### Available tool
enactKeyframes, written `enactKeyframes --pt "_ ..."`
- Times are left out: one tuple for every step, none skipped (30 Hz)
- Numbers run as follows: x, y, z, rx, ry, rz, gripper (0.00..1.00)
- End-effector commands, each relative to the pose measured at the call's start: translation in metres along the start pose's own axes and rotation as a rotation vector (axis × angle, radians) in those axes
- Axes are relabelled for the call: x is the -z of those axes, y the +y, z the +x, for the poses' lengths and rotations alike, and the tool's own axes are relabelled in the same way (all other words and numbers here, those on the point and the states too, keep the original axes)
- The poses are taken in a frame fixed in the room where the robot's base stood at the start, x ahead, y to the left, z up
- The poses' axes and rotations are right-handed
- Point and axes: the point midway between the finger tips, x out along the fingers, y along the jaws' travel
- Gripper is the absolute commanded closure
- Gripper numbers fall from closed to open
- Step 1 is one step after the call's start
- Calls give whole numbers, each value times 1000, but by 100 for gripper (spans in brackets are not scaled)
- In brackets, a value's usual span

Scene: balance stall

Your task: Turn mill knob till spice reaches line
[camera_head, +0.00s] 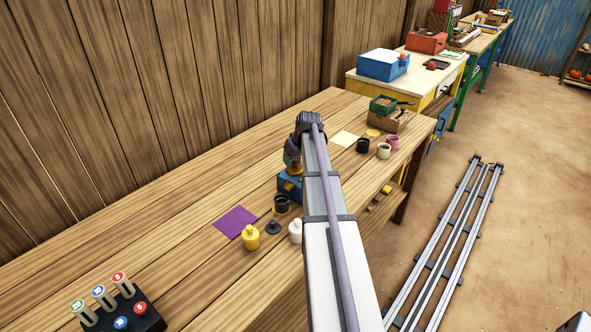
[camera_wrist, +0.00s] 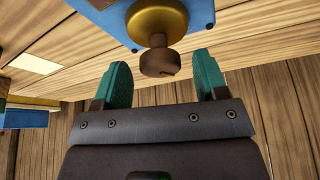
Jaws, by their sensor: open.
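The mill has a blue body (camera_head: 289,186), partly hidden behind my arm in the head view. In the wrist view its blue face (camera_wrist: 112,16) carries a brass dome (camera_wrist: 157,20) with a brown knob (camera_wrist: 160,63) at its end. My gripper (camera_wrist: 161,74) is open. Its teal fingers stand on either side of the knob's end, with gaps showing on both sides. In the head view my gripper (camera_head: 292,160) is above the blue body. A dark cup with a yellow band (camera_head: 281,204) is close in front of the mill. No spice level or line can be made out.
A yellow bottle (camera_head: 250,237), a dark weight (camera_head: 273,227) and a white bottle (camera_head: 295,231) stand nearby, beside a purple sheet (camera_head: 236,222). Several cups, including a pink one (camera_head: 392,142), stand beyond my arm. A black rack (camera_head: 122,311) is at the lower left.

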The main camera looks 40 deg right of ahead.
Motion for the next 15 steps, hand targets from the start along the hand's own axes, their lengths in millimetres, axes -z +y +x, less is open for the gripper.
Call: enactKeyframes --pt "-1 0 7 0 0 0 34" --pt "0 0 7 0 0 0 34" --pt "0 0 6 0 0 0 34" --pt "0 0 5 0 0 1 34" --pt "1 0 5 0 0 1 34" --pt "1 0 4 0 0 1 34" --pt "1 0 4 0 0 1 34" --pt "1 0 4 0 0 0 34" --pt "1 0 4 0 0 0 38" --pt "1 0 4 0 0 0 40" --pt "1 0 4 0 0 0 43" --pt "1 0 4 0 0 0 47" --pt "1 0 4 0 0 0 50" --pt "1 0 4 0 0 0 53" --pt "1 0 4 0 0 0 57"
